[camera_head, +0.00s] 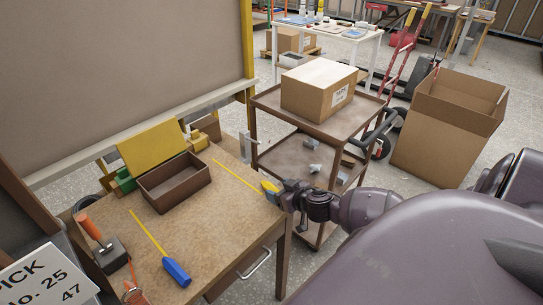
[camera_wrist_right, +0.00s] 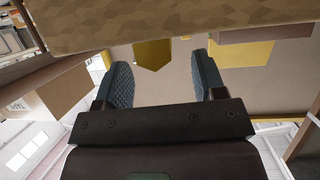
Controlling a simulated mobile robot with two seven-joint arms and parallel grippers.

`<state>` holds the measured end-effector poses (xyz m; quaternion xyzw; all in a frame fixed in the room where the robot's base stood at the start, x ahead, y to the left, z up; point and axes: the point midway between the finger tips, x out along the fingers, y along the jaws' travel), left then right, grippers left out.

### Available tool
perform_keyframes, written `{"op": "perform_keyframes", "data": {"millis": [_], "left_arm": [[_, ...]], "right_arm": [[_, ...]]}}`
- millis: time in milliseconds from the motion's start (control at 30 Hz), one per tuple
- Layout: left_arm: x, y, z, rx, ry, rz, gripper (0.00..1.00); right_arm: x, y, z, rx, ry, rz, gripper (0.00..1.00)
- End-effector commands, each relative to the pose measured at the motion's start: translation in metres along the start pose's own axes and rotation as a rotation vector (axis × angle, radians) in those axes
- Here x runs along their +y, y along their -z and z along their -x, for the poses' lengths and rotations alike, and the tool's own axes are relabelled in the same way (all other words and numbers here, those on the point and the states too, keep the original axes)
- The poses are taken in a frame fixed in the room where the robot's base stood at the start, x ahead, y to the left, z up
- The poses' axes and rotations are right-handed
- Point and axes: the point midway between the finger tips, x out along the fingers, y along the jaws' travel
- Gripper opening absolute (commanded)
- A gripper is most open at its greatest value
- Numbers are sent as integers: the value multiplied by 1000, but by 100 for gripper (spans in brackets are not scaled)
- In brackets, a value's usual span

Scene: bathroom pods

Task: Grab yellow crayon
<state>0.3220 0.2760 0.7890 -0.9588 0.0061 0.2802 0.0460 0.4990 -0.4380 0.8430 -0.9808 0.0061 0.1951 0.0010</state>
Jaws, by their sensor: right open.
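A thin yellow stick with a thicker yellow end (camera_head: 268,187) lies on the wooden table (camera_head: 205,222), its thick end near the right edge; I take it for the yellow crayon. My right gripper (camera_head: 280,190) is at that edge, close to the thick end. In the right wrist view a yellow pointed piece (camera_wrist_right: 152,54) shows beyond and between the two parted fingers (camera_wrist_right: 162,82). The gripper is open, and I cannot tell whether it touches the piece. My left gripper is not in view.
On the table are an open brown box (camera_head: 174,184), a blue-ended yellow stick (camera_head: 176,271) and an orange-handled tool (camera_head: 90,229). A cart (camera_head: 277,158) carrying a carton (camera_head: 318,88) stands behind my right arm. A larger open carton (camera_head: 440,143) is at the right.

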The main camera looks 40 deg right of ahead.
Motion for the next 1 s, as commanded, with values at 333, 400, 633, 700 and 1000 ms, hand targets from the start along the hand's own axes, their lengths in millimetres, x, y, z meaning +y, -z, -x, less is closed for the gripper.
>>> {"op": "perform_keyframes", "data": {"millis": [333,400,633,700,1000], "left_arm": [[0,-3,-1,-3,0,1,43],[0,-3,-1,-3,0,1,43],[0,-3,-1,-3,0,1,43],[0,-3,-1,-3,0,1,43],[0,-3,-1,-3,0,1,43]], "right_arm": [[0,-1,-24,-1,1,0,64],[0,-1,-24,-1,1,0,64],[0,0,-23,-1,0,-1,45],[0,0,-23,-1,0,-1,35],[0,0,-23,-1,1,0,10]]}}
